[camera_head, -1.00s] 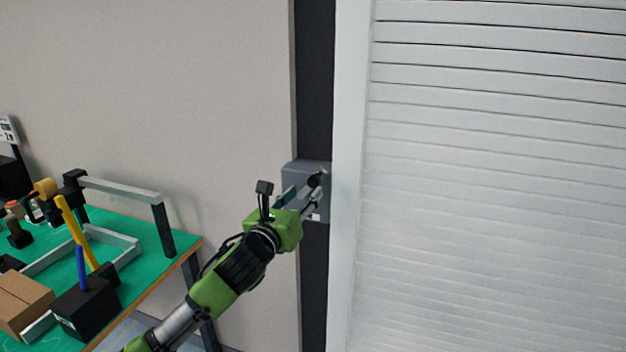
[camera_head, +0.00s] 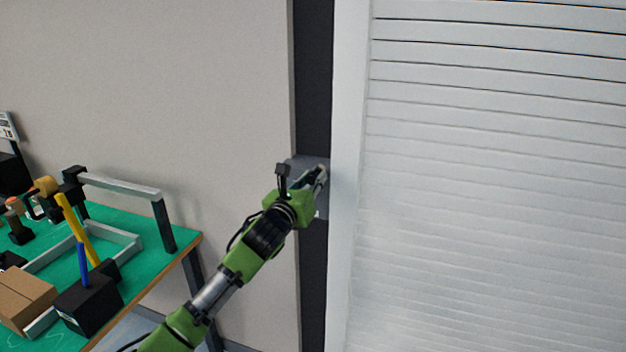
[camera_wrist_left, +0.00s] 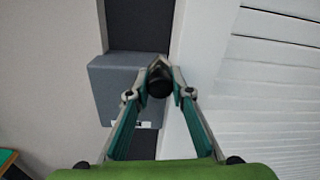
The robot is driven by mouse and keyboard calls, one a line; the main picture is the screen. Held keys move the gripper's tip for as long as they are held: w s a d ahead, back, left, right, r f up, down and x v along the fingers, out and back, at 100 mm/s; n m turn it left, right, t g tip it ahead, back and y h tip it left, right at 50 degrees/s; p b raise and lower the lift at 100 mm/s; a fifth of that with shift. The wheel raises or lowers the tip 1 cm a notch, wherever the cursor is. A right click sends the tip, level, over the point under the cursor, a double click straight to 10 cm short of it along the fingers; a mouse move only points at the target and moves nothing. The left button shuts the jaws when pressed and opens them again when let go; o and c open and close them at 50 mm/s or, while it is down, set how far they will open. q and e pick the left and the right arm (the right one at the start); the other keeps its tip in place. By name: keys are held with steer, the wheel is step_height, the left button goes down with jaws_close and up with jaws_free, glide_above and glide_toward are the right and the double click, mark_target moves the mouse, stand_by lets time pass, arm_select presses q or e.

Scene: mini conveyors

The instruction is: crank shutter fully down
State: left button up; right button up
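The shutter (camera_head: 490,200) is a pale slatted panel filling the right of the head view; its bottom edge is out of frame. A grey crank box (camera_head: 301,163) is mounted on a dark vertical strip left of the shutter frame; it also shows in the left wrist view (camera_wrist_left: 108,85). My left gripper (camera_head: 320,175) is in front of the box. In the left wrist view, its fingers (camera_wrist_left: 159,78) close in on both sides of the black crank handle (camera_wrist_left: 159,87) and appear to hold it. The crank arm behind is mostly hidden. My right gripper is not in view.
A green-topped workbench (camera_head: 155,243) stands at the lower left. It carries a metal frame (camera_head: 120,187), a black box (camera_head: 88,306) and a cardboard box (camera_head: 24,301). The wall (camera_head: 180,80) above is bare.

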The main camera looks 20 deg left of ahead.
arm_select(q)
jaws_close()
steer(key=shift+a+r, duration=0.1)
steer(key=shift+a+r+n+p, duration=0.45)
steer(key=shift+n+p, duration=0.25)
steer(key=shift+n, duration=0.3)
steer(key=a+f+n, duration=0.3)
steer(key=a+n, duration=0.8)
steer(key=n, duration=0.7)
steer(key=shift+w+f+y, duration=0.2)
steer(key=shift+f+y, duration=0.2)
steer(key=shift+a, duration=0.1)
